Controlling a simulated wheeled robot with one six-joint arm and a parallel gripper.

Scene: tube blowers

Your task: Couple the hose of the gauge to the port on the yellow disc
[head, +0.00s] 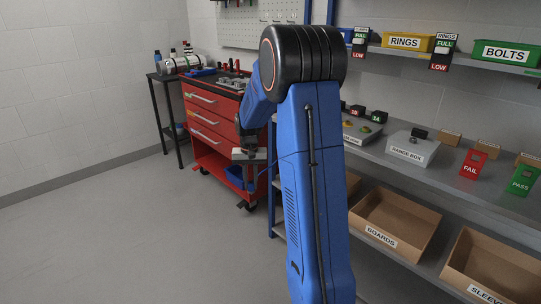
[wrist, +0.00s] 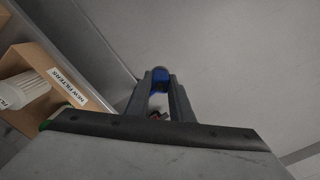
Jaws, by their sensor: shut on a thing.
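My gripper (wrist: 157,92) points away from the wrist camera, its two dark fingers closed around a small blue thing (wrist: 159,72) at their tips. A small red bit shows between the fingers nearer the palm. I cannot tell whether the blue thing belongs to the gauge's hose. In the head view my blue arm fills the middle, and its end hangs in front of the red tool cart (head: 210,115). The held thing is too small to make out there. I cannot pick out the gauge, its hose or the yellow disc with its port in either view.
A black side table (head: 165,105) with a silver cylinder (head: 182,64) stands left of the cart. On the right, a grey bench holds a range box (head: 411,150); cardboard boxes (head: 395,222) sit below. A NEW FILTERS box (wrist: 62,78) is at the wrist view's left. Floor at left is clear.

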